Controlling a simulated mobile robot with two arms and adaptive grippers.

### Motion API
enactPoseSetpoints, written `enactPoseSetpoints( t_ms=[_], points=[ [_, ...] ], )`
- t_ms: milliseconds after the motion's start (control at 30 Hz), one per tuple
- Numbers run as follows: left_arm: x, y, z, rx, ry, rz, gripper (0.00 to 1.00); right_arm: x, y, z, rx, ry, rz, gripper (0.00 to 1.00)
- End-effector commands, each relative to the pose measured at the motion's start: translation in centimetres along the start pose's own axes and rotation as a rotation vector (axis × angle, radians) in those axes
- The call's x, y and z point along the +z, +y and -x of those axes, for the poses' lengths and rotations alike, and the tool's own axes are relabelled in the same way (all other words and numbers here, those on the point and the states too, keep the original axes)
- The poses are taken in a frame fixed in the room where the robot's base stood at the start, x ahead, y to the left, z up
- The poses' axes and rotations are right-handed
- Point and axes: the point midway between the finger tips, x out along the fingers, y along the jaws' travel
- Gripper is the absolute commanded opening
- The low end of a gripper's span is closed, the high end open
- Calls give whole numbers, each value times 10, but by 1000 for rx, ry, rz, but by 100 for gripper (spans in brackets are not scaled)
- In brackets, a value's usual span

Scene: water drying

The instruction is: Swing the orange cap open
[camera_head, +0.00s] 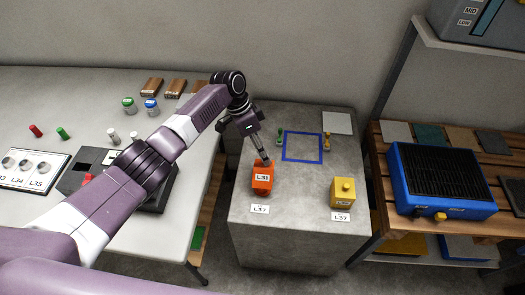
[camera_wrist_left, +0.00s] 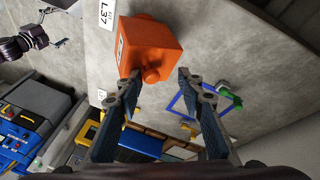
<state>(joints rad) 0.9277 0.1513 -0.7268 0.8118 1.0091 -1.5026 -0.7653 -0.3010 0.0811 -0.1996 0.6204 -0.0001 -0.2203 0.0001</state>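The orange cap (camera_head: 262,178) is a box-shaped orange piece labelled L31 on the grey block. In the left wrist view the orange cap (camera_wrist_left: 155,45) has a small round orange knob facing the camera. My left gripper (camera_head: 264,160) is just above and behind it. In the left wrist view my left gripper (camera_wrist_left: 159,76) is open, its fingertips spread on either side of the knob, with no clear contact. My right gripper (camera_wrist_left: 57,28) shows small at the upper left of the left wrist view, its fingers apart and empty.
A yellow box (camera_head: 343,192) stands to the right on the same grey block (camera_head: 290,235). Behind are a blue square outline (camera_head: 302,147) and small green and yellow pieces. A blue device (camera_head: 440,182) sits on the right rack. The left table holds bottles and a black device.

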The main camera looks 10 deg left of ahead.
Motion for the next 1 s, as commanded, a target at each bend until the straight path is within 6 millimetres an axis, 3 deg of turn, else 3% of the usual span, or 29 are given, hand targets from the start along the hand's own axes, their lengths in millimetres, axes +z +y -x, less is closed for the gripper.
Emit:
enactPoseSetpoints(
  t_ms=[400, 800, 1000],
  points=[
    [-1, 0, 6, 0, 3, -1, 32, 0, 1, 0, 1, 0, 1, 100],
    [0, 0, 86, -4, 4, -2, 32, -1, -1, 0, -1, 1, 0, 100],
    [0, 1, 114, -3, 2, -1, 32, -1, -1, 0, -1, 1, 0, 100]
  ],
)
